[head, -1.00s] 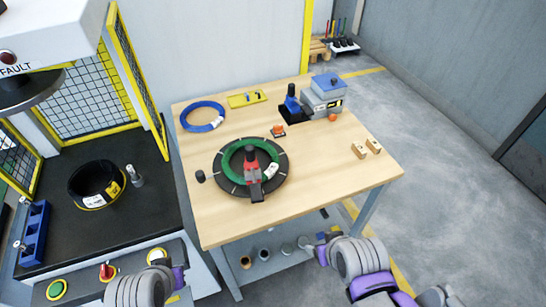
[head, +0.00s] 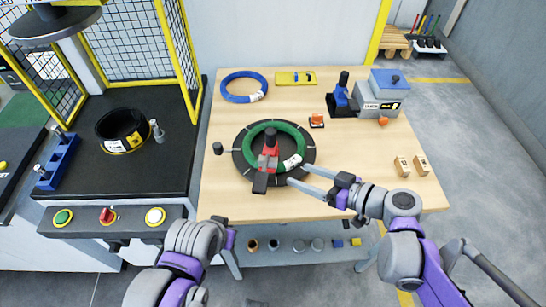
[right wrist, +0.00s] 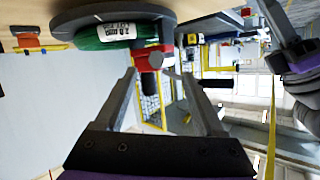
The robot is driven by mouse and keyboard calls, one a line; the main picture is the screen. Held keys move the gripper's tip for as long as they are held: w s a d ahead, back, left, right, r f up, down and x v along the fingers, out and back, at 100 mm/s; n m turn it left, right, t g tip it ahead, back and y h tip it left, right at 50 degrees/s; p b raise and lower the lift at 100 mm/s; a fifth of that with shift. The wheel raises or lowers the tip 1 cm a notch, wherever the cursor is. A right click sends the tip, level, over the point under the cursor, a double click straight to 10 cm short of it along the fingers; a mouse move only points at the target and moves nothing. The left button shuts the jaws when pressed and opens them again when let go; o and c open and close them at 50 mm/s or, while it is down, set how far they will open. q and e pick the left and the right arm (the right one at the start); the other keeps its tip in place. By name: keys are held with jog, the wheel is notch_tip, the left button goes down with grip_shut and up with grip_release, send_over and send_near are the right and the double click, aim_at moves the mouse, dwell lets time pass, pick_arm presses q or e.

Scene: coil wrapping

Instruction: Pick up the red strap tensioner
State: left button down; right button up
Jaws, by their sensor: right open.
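The red strap tensioner (head: 269,160), with a black knob and black lever, sits across the near side of the green coil (head: 290,133) on the dark round turntable (head: 240,155). My right gripper (head: 296,175) is open and empty, just right of the tensioner, its fingers pointing left toward it. In the right wrist view the red tensioner (right wrist: 152,56) shows between the open fingers (right wrist: 160,68), beyond their tips; no contact is visible. The green coil (right wrist: 105,38) with its white label shows there too. My left arm is at the lower left of the head view; its gripper fingers do not show.
A press station with a black coil (head: 122,130) is at left.

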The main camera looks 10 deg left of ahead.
aim_at(275, 139)
jog(key=w+a+r+n+y, duration=0.1)
jog(key=w, duration=0.1)
jog(key=w+a+r+y, duration=0.1)
jog(key=w+a, duration=0.1)
jog(key=w+a+n+t+y, duration=0.1)
jog(key=w+a, duration=0.1)
jog(key=shift+r+n+y, duration=0.3)
jog(key=shift+r, duration=0.1)
jog(key=shift+x, duration=3.1)
jog(key=shift+f, duration=0.1)
jog(key=shift+c, duration=0.2)
grip_shut()
